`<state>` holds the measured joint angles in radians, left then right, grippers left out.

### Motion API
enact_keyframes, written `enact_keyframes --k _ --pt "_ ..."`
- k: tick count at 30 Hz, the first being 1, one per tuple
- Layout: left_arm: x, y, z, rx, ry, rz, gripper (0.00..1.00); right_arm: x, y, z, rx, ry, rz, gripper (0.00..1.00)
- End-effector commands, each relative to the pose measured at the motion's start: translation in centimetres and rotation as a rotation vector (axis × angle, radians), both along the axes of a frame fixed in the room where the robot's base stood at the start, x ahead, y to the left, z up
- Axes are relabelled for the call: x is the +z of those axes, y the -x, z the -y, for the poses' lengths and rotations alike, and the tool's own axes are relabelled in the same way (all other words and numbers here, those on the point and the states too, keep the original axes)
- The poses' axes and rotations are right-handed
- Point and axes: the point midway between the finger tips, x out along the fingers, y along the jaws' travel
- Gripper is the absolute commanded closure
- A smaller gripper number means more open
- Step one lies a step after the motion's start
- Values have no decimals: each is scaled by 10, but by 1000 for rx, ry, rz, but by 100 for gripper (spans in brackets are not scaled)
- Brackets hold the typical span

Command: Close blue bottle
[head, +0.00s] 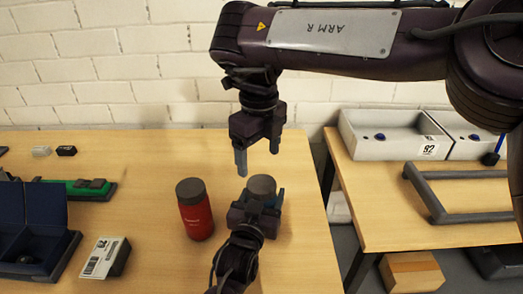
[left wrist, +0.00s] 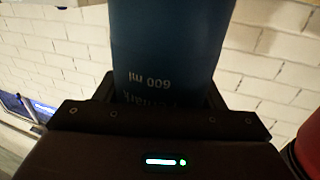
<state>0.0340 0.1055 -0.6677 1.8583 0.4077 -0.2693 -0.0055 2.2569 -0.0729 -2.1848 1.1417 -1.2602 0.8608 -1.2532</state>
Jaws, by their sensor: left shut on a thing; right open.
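The blue bottle (head: 270,199) stands upright near the right edge of the wooden table, with a dark grey cap (head: 262,185) on top. I cannot tell how tightly the cap sits. My left gripper (head: 260,205) is shut on the bottle's body and hides its lower part in the head view. In the left wrist view the blue bottle (left wrist: 170,45) fills the space between the fingers, and its "600 ml" print shows. My right gripper (head: 257,160) is open and empty, pointing down just above the cap, fingers apart.
A red bottle (head: 195,212) with a dark cap stands left of the blue one. A blue box (head: 62,240) and a labelled carton (head: 106,257) lie further left. A second table (head: 385,200) at the right carries grey bins (head: 400,147) and a grey frame (head: 440,214).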

Motion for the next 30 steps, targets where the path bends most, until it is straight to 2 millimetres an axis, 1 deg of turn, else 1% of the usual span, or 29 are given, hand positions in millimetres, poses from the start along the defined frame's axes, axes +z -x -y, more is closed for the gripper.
enact_keyframes --k 1,3,6,9,19,22,26,30 --pt "1 0 0 0 1 2 100 2 1 1 -103 -6 -6 23" --pt "1 0 0 0 1 2 100 5 2 2 -228 -7 -11 23" --pt "1 0 0 0 1 2 100 7 3 4 -354 -6 -18 23" --pt "1 0 0 0 1 2 100 8 4 5 -418 -5 -23 23" --pt "1 0 0 0 1 2 100 8 5 5 -436 -4 -23 23" --pt "1 0 0 0 1 2 100 5 5 5 -435 -3 -23 23" --pt "1 0 0 0 1 2 100 -9 5 6 -434 -2 -26 23" --pt "1 0 0 0 1 2 100 -31 5 6 -433 -2 -26 23"
